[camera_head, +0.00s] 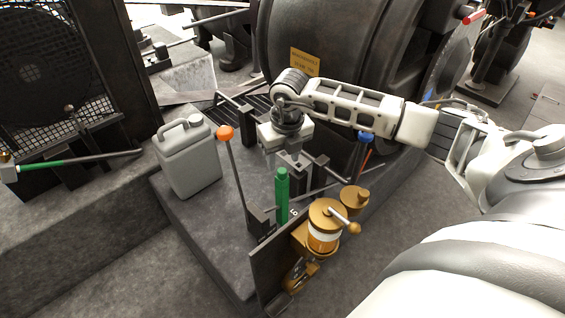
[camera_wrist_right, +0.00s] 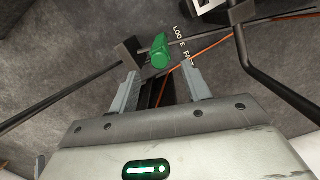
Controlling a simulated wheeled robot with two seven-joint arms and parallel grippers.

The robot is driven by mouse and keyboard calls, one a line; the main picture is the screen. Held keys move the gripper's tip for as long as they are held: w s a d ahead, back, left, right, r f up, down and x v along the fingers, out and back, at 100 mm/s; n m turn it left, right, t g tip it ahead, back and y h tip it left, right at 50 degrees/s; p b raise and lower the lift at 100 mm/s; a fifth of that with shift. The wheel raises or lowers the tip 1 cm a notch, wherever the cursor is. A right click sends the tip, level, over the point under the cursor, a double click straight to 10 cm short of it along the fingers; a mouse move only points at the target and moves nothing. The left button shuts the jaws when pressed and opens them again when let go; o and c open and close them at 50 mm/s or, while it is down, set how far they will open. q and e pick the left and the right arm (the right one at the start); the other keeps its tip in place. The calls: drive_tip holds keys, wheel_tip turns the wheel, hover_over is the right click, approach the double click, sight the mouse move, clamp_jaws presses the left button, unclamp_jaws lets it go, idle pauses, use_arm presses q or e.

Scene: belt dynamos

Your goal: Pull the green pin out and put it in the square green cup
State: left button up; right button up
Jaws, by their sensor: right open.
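The green pin (camera_head: 282,197) stands upright on the grey base, beside a black block and lettering. In the right wrist view its green top (camera_wrist_right: 160,50) shows just beyond the fingertips, roughly in line with the gap. My right gripper (camera_head: 292,168) is open and empty, pointing down slightly above and behind the pin in the head view. In the wrist view its two grey fingers (camera_wrist_right: 159,82) stand apart with nothing between them. I cannot make out a square green cup in either view. My left gripper is not in view.
An orange-knobbed lever (camera_head: 226,133) rises left of the pin, and a blue-knobbed lever (camera_head: 365,136) stands to its right. A brass-coloured fitting (camera_head: 323,215) with a handle is in front. A grey jerrycan (camera_head: 187,158) stands left. A large dark machine drum (camera_head: 350,45) fills the back.

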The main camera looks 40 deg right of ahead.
wheel_tip(320, 180, up, 12)
drive_tip(key=s+p, duration=0.1)
drive_tip(key=p, duration=0.1)
drive_tip(key=shift+s, duration=0.2)
drive_tip(key=shift+a, duration=0.1)
idle(0.4)
